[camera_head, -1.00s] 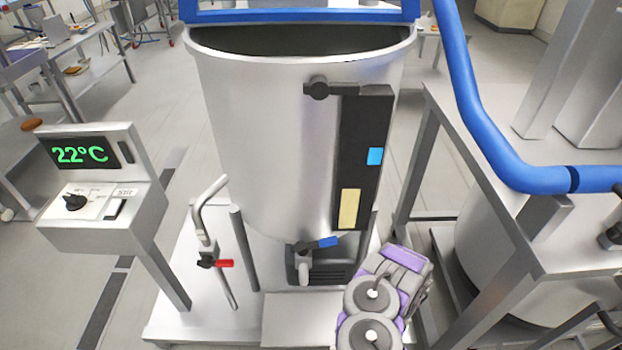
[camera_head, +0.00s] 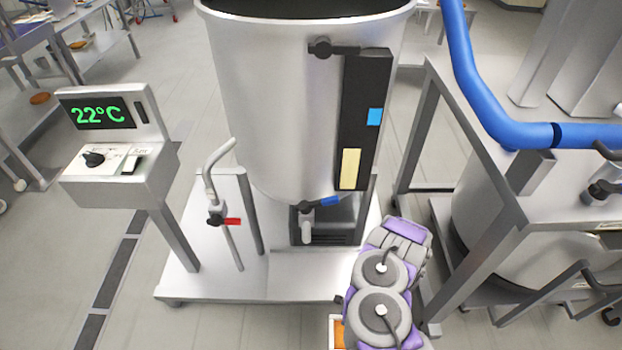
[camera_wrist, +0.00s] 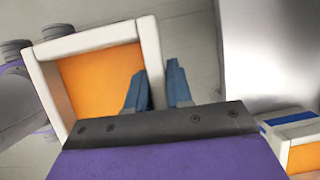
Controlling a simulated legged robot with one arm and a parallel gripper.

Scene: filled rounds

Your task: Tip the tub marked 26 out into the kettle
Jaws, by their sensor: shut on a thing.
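The kettle (camera_head: 280,100) is a large open steel vessel standing upright on a low platform. Its rim is cut by the top of the head view. My gripper (camera_wrist: 157,78) is shut on the wall of a white tub (camera_wrist: 151,45), one blue finger inside the rim and one outside. Orange filling (camera_wrist: 98,75) shows in this tub. In the head view, an edge of a white tub (camera_head: 331,336) with orange in it shows beside my arm, low in front of the platform. I cannot read a number on it. A second white tub (camera_wrist: 288,127) with orange filling and a blue mark sits at the right of the wrist view.
A control box (camera_head: 120,175) reading 22°C stands left of the kettle. A bent pipe with a red-handled valve (camera_head: 217,219) and a blue-handled tap (camera_head: 318,204) are at its front. A steel frame (camera_head: 470,200) and blue pipe (camera_head: 475,100) stand at the right.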

